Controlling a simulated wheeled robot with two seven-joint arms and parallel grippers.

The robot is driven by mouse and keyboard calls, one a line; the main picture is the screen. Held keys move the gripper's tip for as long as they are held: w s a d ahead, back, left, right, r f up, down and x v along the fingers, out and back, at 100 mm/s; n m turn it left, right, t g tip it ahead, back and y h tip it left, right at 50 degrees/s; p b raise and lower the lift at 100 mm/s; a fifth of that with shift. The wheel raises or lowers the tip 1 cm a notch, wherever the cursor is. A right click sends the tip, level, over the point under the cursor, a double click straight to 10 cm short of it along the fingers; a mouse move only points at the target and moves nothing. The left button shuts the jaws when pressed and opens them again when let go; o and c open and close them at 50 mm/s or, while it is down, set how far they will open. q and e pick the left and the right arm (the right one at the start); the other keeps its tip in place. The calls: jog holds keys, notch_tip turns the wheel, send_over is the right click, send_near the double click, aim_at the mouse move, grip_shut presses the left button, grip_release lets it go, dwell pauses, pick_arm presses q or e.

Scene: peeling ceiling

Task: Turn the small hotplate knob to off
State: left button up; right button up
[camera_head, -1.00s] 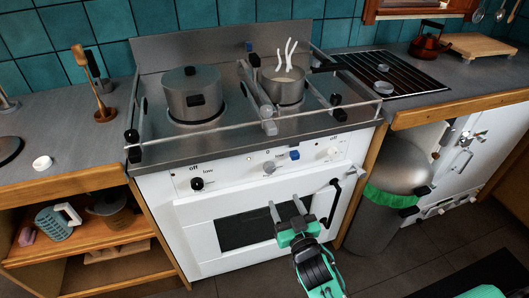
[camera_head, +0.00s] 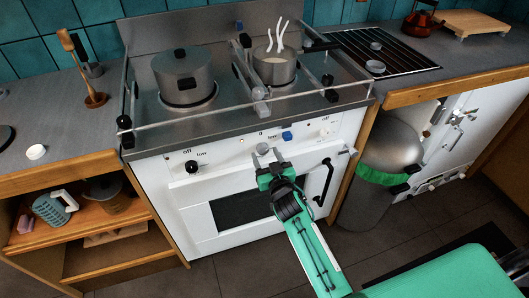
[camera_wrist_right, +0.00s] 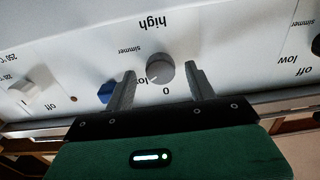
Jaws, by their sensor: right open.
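The stove's white control panel (camera_head: 225,152) carries several knobs. A round grey knob (camera_wrist_right: 160,69) with "0", "low", "simmer" and "high" around it is in the middle of the right wrist view, which shows the panel upside down. My right gripper (camera_wrist_right: 160,78) is open, with one finger on each side of this knob and a gap visible at both sides. In the head view the right gripper (camera_head: 271,158) is at the panel and partly covers the grey knob. A black knob (camera_head: 192,167) marked "off" and "low" sits further left on the panel. My left gripper is out of view.
A blue knob (camera_head: 287,135) and a white knob (camera_wrist_right: 34,95) are close by on the panel. The oven door handle (camera_head: 326,180) stands out at the right. A lidded pot (camera_head: 183,75) and a steaming pan (camera_head: 274,68) stand on the stovetop behind a rail.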

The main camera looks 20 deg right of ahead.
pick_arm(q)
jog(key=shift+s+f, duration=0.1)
pick_arm(e)
jog(key=shift+w, duration=1)
jog(key=c, duration=1)
